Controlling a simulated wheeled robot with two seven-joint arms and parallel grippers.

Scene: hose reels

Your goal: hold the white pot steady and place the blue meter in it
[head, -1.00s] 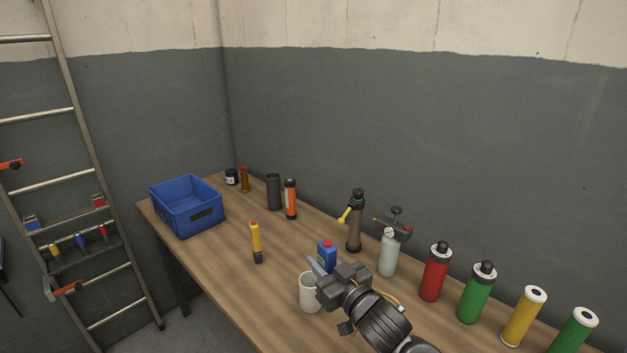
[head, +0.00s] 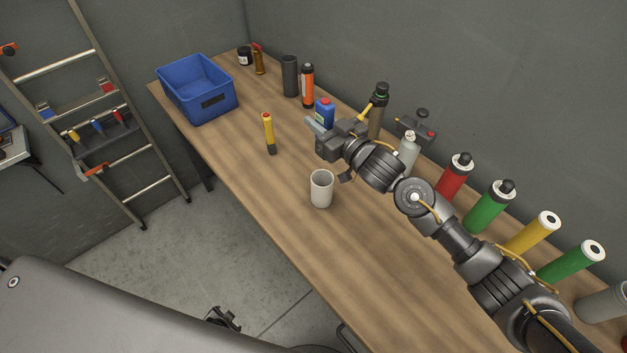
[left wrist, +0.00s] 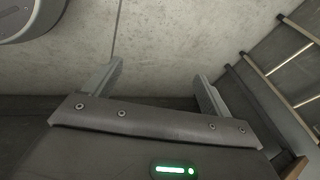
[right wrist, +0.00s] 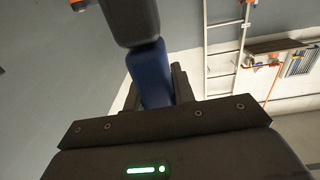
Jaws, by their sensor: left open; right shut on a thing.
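The white pot (head: 321,188) stands upright and open-topped near the table's front edge. No gripper touches it. My right gripper (head: 322,128) is shut on the blue meter (head: 325,110), which has a red top, and appears in the head view beyond the pot. In the right wrist view the meter's blue part (right wrist: 150,70) sits between the fingers, with a dark grey part outward of it. My left gripper (left wrist: 157,80) is open and empty, with concrete floor behind it. The gripper's fingers hide part of the meter.
Bottles and cylinders, such as the red one (head: 454,177), line the wall side. The wood around the pot is clear.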

